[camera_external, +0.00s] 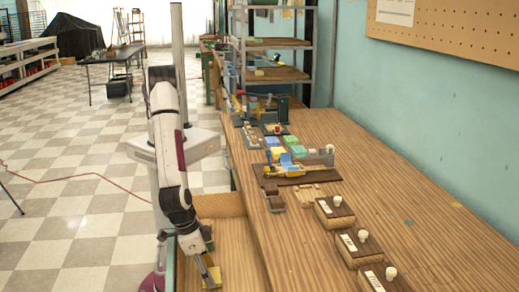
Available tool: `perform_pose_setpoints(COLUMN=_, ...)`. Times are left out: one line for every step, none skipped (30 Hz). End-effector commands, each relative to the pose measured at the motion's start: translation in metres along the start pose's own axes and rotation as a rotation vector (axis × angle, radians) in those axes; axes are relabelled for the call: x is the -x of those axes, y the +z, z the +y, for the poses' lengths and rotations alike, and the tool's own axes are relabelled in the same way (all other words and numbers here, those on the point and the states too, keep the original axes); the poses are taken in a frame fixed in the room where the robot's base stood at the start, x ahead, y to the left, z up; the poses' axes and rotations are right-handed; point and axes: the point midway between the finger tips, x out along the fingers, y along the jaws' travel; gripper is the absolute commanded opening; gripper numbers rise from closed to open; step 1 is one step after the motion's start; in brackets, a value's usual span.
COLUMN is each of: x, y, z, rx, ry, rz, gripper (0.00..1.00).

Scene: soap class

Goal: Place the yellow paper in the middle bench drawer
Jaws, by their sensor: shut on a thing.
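My gripper (206,270) points down at the lower left of the bench, low inside or just above an open wooden drawer (238,255). It is shut on a small yellowish piece (214,279), which looks like the yellow paper. The fingers hide part of it, and I cannot tell whether it touches the drawer bottom. The drawer sticks out from the left side of the long wooden bench (400,210). My arm covers the drawer's left part.
A metal shelf (275,45) rises at the back. The right side of the bench top is mostly clear.

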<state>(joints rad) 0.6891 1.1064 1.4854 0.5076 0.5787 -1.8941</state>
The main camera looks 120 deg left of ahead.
Motion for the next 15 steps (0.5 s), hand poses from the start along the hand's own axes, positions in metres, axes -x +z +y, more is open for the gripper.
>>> perform_pose_setpoints(x=-0.0012, y=0.0003, z=-0.0001, rx=0.000, ry=0.000, rz=0.000, gripper=0.46)
perform_pose_setpoints(x=-0.0017, y=0.0005, z=-0.0001, rx=0.000, ry=0.000, rz=0.000, gripper=0.46)
perform_pose_setpoints(x=-0.0024, y=0.0006, z=0.0000, rx=0.000, ry=0.000, rz=0.000, gripper=0.46)
perform_pose_setpoints(x=-0.0026, y=0.0007, z=0.0001, rx=0.000, ry=0.000, rz=0.000, gripper=0.59)
perform_pose_setpoints(x=-0.0023, y=0.0006, z=0.0001, rx=0.000, ry=0.000, rz=0.000, gripper=0.66)
perform_pose_setpoints(x=-0.0023, y=0.0006, z=0.0001, rx=0.000, ry=0.000, rz=0.000, gripper=0.73)
perform_pose_setpoints(x=-0.0023, y=0.0006, z=0.0001, rx=0.000, ry=0.000, rz=0.000, gripper=0.73)
perform_pose_setpoints(x=-0.0023, y=0.0006, z=0.0000, rx=0.000, ry=0.000, rz=0.000, gripper=0.73)
perform_pose_setpoints(x=-0.0023, y=0.0006, z=0.0000, rx=0.000, ry=0.000, rz=0.000, gripper=0.73)
perform_pose_setpoints(x=-0.0023, y=0.0006, z=0.0000, rx=0.000, ry=0.000, rz=0.000, gripper=0.73)
perform_pose_setpoints(x=-0.0023, y=0.0006, z=0.0000, rx=0.000, ry=0.000, rz=0.000, gripper=0.73)
perform_pose_setpoints(x=-0.0023, y=0.0006, z=0.0000, rx=0.000, ry=0.000, rz=0.000, gripper=0.73)
perform_pose_setpoints(x=-0.0023, y=0.0006, z=0.0000, rx=0.000, ry=0.000, rz=0.000, gripper=0.73)
perform_pose_setpoints(x=-0.0023, y=0.0007, z=0.0000, rx=0.000, ry=0.000, rz=0.000, gripper=0.73)
perform_pose_setpoints(x=-0.0023, y=0.0007, z=0.0000, rx=0.000, ry=0.000, rz=0.000, gripper=0.73)
